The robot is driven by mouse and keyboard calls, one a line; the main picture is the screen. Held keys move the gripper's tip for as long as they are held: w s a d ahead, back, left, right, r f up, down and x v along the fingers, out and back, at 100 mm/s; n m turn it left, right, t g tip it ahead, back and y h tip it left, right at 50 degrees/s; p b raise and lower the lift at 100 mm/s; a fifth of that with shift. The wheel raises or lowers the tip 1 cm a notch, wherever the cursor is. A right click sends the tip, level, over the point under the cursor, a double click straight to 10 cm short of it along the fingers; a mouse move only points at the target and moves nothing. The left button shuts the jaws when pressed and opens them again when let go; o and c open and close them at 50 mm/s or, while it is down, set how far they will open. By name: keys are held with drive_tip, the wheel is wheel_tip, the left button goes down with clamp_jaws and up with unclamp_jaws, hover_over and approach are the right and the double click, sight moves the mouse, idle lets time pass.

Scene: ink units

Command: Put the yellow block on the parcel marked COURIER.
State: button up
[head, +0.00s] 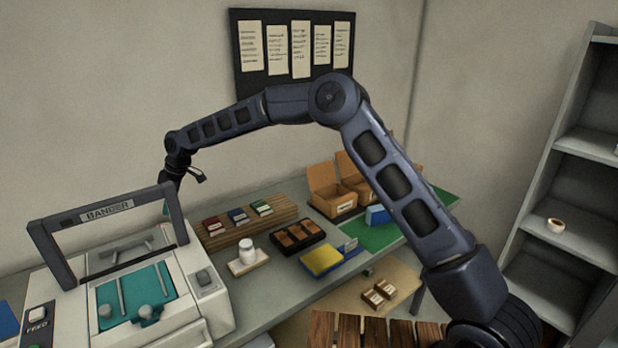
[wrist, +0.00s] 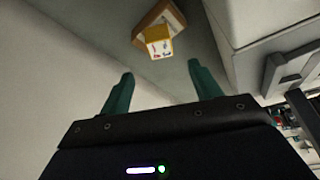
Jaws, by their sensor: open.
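In the wrist view a yellow block (wrist: 158,35) with a pale, marked face sits on or against a brown cardboard parcel (wrist: 149,21). The parcel has a white label, too small to read, so I cannot tell whether it says COURIER. My gripper (wrist: 160,73) is open, its two teal fingers apart with nothing between them. The block lies beyond the fingertips, clear of both. In the head view my gripper (head: 166,207) is mostly hidden behind the frame of the bander, and neither this block nor this parcel can be made out there.
The bander (head: 212,315) stands at the left with a tall dark frame. On the table are a wooden rack (head: 228,236), a white bottle (head: 246,246), a dark tray (head: 316,236), a yellow pad (head: 322,260) and open cartons (head: 325,190). A grey shelf (head: 565,240) stands right.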

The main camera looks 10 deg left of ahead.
drive_tip(key=w+d+r+m+t+h, duration=0.15)
drive_tip(key=w+d+r, duration=0.4)
drive_tip(key=d, duration=0.55)
drive_tip(key=w+d+r+m+t, duration=0.1)
drive_tip(key=w+d+r+m, duration=0.4)
drive_tip(key=d, duration=0.6)
drive_tip(key=w+d+r+t, duration=0.1)
drive_tip(key=w+d+r, duration=0.2)
drive_tip(key=d+r, duration=0.6)
drive_tip(key=d+r+m+t+h, duration=0.15)
drive_tip(key=d+m, duration=0.25)
drive_tip(key=d, duration=1.3)
drive_tip(key=s+d+r+m+t, duration=0.1)
drive_tip(key=s+d+m, duration=0.3)
drive_tip(key=d, duration=0.8)
drive_tip(key=s+d+r+m, duration=0.2)
drive_tip(key=s+d, duration=0.3)
drive_tip(key=d, duration=0.7)
drive_tip(key=s+d+f+m, duration=0.3)
drive_tip(key=s+d, duration=0.4)
drive_tip(key=s+d+f+m+h, duration=0.1)
drive_tip(key=s+d+f+m, duration=0.2)
drive_tip(key=s+d, duration=0.3)
drive_tip(key=shift+s+d, duration=0.4)
drive_tip(key=shift+s, duration=0.6)
